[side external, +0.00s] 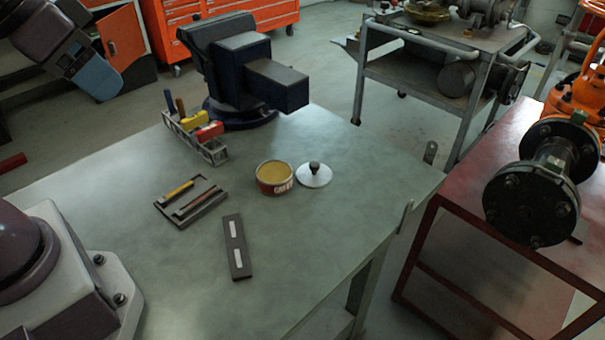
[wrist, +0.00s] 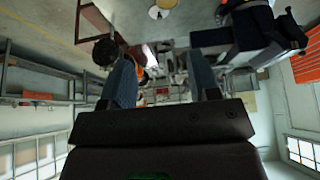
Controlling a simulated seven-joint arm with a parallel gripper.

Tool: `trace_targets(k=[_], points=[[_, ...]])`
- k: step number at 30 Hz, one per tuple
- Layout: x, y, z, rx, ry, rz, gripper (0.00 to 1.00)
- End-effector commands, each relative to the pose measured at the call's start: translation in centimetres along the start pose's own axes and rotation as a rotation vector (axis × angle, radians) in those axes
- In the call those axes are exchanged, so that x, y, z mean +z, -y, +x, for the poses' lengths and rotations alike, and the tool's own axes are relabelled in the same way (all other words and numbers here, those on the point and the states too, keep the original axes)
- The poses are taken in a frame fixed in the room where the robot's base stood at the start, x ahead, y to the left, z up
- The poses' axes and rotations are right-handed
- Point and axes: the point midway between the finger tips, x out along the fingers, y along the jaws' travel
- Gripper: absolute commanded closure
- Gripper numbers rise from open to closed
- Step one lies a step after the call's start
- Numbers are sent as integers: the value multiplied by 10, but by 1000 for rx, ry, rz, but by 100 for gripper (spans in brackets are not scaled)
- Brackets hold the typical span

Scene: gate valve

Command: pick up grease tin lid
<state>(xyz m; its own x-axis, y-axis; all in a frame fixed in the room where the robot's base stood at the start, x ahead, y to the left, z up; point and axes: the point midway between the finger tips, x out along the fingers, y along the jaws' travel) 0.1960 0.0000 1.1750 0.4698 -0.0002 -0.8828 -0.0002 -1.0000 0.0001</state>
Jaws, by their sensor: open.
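The grease tin lid (side external: 322,180) is a pale round disc with a dark knob on top. It lies flat on the green-grey bench, just right of the open grease tin (side external: 274,180), which shows yellow grease inside. In the side view my gripper (side external: 97,80) is high at the upper left, well away from the lid.
A dark vise (side external: 235,70) stands at the bench's back edge. A rack with coloured-handled tools (side external: 197,135), a small tool tray (side external: 190,202) and a dark flat bar (side external: 236,247) lie left of the tin. Bench surface right of the lid is clear.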

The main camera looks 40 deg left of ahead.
Motion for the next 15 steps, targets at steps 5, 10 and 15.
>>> trace_targets(k=[5,10,15], points=[[1,0,22,1,109,1,44],[-29,-1,53,7,240,-21,44],[-70,-3,95,-6,339,-180,44]])
